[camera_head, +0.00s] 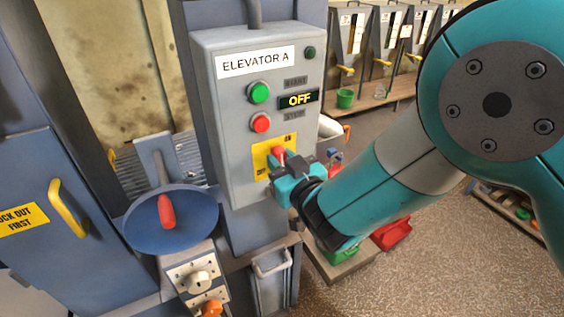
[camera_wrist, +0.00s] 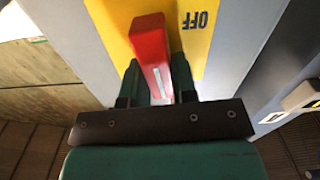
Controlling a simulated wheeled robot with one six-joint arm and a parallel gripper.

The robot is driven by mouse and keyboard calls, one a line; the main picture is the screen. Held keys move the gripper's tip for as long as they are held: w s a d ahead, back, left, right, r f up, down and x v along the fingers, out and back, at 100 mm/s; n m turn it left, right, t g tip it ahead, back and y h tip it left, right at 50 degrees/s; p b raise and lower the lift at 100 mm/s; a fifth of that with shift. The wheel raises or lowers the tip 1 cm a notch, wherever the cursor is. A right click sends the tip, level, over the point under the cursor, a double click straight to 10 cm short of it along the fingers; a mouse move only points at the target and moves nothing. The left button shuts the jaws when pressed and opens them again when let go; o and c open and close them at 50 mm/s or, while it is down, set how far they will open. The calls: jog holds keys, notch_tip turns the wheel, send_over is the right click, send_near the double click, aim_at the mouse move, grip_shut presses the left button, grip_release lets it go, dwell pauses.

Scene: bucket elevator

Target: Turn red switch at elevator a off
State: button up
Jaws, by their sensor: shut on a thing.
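The grey control box labelled ELEVATOR A (camera_head: 229,110) stands left of centre in the head view. It has a green START button (camera_head: 259,92), a red STOP button (camera_head: 260,123) and a lit display (camera_head: 299,99) reading OFF. Below them is a yellow plate with the red switch (camera_head: 278,152). In the wrist view the red switch handle (camera_wrist: 151,50) stands between my fingers, and the word OFF shows upside down on the plate (camera_wrist: 197,40) to its right. My gripper (camera_head: 283,172) is at the switch, its fingers (camera_wrist: 160,82) shut on the handle.
A blue round dish with a red handle (camera_head: 166,211) and a panel with knobs (camera_head: 198,282) are left and below. A blue cabinet with a yellow handle (camera_head: 68,207) is far left. Green and red containers (camera_head: 391,233) stand low behind my arm. Brown floor lies open at lower right.

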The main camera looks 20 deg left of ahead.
jog(key=n, duration=0.2)
jog(key=n+b, duration=0.1)
jog(key=n, duration=0.1)
jog(key=shift+s+a+f, duration=0.1)
jog(key=shift+s+a, duration=0.05)
jog(key=n, duration=0.4)
jog(key=shift+s+a+f+n+b, duration=0.1)
jog(key=shift+s+n+b, duration=0.05)
jog(key=shift+n+b, duration=0.2)
jog(key=n, duration=0.4)
jog(key=shift+s+a+f+n+p, duration=0.1)
jog(key=shift+n+p, duration=0.15)
jog(key=shift+p, duration=0.1)
jog(key=shift+f+n+p, duration=0.25)
jog(key=shift+n+p, duration=0.3)
jog(key=shift+n, duration=1.25)
jog(key=o, duration=0.9)
jog(key=shift+f, duration=0.1)
